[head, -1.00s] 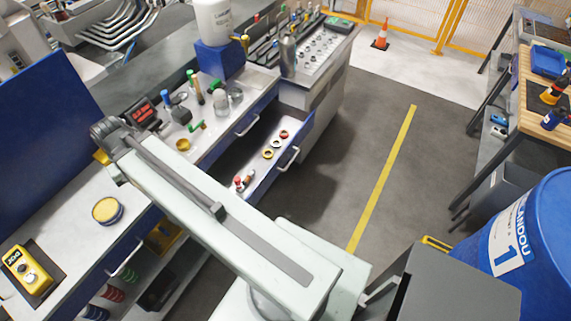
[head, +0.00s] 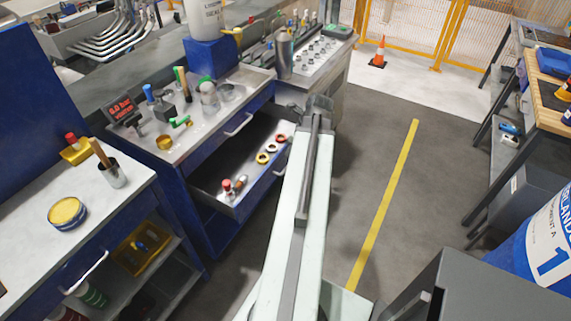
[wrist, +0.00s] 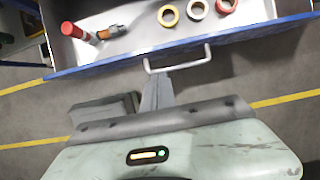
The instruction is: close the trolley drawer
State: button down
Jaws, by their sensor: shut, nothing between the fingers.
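The blue trolley (head: 175,166) stands left of centre in the head view, with its drawer (head: 215,196) pulled out toward the right. Several coloured rings and a red-topped item lie inside the drawer. In the wrist view the drawer's blue front edge (wrist: 120,62) crosses the upper part, with its pale bar handle (wrist: 178,66) in front. My gripper (wrist: 157,84) is shut and empty, its tips just below the handle in the picture; I cannot tell whether they touch it.
A white-topped bench (head: 100,205) with a yellow tin (head: 67,212) stands at the left. A blue drum (head: 545,245) and a wooden-topped table (head: 545,90) stand at the right. The floor with the yellow line (head: 385,200) is clear.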

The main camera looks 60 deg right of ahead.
jog(key=b, duration=0.9)
send_near(282, 164)
jog(key=w+a+f, duration=0.1)
jog(key=a+f, duration=0.3)
jog(key=f, duration=0.1)
jog(key=shift+w+d+r, duration=0.1)
jog(key=shift+w, duration=0.05)
